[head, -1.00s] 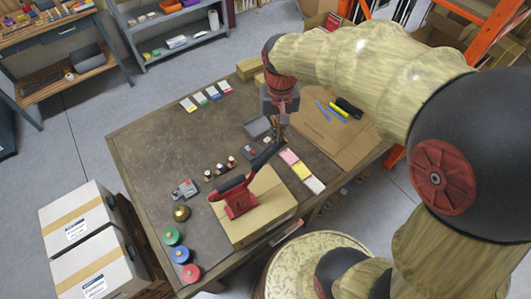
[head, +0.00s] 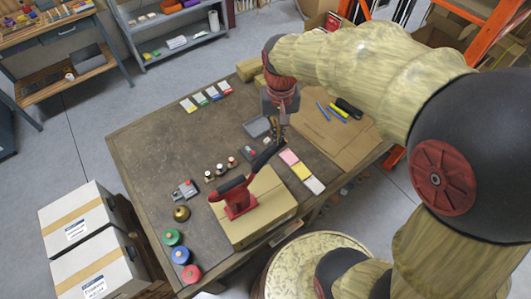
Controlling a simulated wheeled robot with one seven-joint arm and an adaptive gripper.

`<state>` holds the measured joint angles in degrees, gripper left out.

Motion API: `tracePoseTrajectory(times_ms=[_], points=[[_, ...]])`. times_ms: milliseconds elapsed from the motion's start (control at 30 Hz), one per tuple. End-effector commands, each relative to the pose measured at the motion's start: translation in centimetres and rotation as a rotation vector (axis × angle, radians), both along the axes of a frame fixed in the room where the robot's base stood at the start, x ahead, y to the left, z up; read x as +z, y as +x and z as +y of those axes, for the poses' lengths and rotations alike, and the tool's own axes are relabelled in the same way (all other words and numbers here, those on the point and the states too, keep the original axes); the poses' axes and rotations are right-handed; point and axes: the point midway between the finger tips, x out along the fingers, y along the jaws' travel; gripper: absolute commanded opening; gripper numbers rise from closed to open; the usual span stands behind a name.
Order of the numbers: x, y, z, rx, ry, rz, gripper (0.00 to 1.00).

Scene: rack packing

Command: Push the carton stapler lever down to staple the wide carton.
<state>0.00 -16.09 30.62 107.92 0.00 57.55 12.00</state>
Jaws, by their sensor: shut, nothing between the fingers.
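The wide carton (head: 266,214) lies on the workbench near its front edge. The red carton stapler (head: 239,202) stands on top of the carton. Its dark lever (head: 264,158) slants up and to the right from the red body. My gripper (head: 282,138) points down at the lever's raised upper end. It is shut and holds nothing. From this view I cannot tell whether the fingertips touch the lever or are just above it.
The workbench (head: 150,160) is bare at its left. Coloured pads (head: 301,172) and flat cardboard (head: 330,135) lie to the right. White boxes (head: 80,230) stand off the bench.

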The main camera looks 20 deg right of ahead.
Motion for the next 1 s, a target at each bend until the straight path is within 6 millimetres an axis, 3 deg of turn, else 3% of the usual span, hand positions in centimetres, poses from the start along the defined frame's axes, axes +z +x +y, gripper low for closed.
tracePoseTrajectory(times_ms=[1000], points=[[-2.5,-0.1,0.0,0.000,0.000,0.002,0.00]])
